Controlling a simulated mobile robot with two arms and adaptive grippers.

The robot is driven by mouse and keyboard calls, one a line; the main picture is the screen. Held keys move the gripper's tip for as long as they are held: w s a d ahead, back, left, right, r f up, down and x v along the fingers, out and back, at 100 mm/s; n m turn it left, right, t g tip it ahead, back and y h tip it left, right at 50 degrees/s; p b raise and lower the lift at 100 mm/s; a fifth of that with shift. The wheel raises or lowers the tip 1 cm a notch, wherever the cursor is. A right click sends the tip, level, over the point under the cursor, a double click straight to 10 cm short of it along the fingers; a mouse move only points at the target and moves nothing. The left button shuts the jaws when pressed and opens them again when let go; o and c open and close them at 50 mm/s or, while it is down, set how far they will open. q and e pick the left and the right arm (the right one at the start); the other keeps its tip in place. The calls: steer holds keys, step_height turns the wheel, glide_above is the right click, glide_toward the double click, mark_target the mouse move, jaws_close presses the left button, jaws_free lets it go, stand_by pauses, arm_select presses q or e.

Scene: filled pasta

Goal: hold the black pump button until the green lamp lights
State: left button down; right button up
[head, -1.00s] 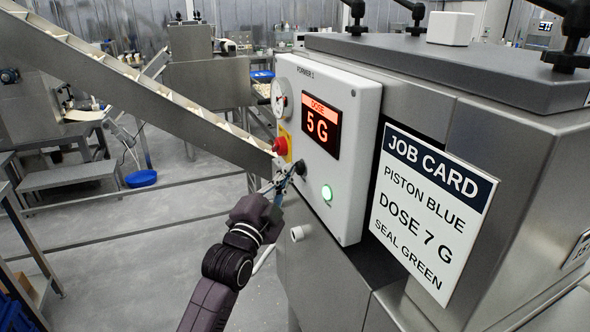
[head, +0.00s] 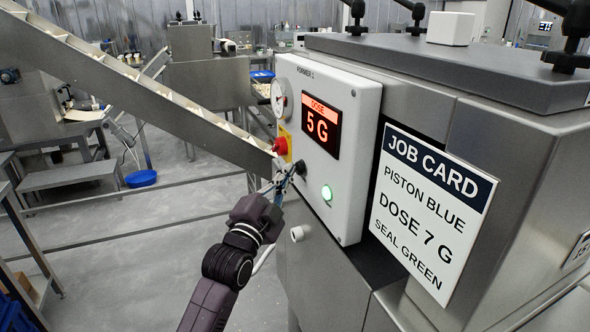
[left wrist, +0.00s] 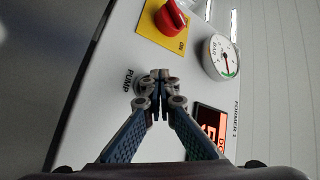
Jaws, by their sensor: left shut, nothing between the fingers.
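The white control panel (head: 361,120) carries the black pump button (head: 300,168). A round green lamp (head: 327,193) lower on the panel glows bright green. My left gripper (head: 290,174) is shut and empty, its fingertips right at the pump button. In the left wrist view the closed fingertips (left wrist: 157,79) overlap the button's place beside the "PUMP" label, with a round collar (left wrist: 140,86) showing at their left. The fingers hide the button's face, so I cannot tell how far it is pressed. My right gripper is out of view.
A red knob (head: 280,146) on a yellow plate sits just above the button. A pressure gauge (head: 281,97) and a display (head: 320,125) reading "DOSE 5 G" are higher up. A job card (head: 431,205) reading "DOSE 7 G" is at the right. A sloping conveyor (head: 130,85) lies behind.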

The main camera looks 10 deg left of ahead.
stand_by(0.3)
arm_select(q)
steer(key=shift+s+a, duration=0.5)
steer(key=shift+a, duration=0.15)
steer(key=shift+a+p, duration=0.1)
steer(key=shift+p, duration=0.2)
steer(key=shift+s+a+p, duration=0.2)
steer(key=shift+s+a, duration=0.5)
steer(key=shift+a, duration=0.3)
steer(key=shift+s+a+p, duration=0.15)
steer(key=shift+s+a, duration=0.55)
steer(key=shift+a, duration=0.3)
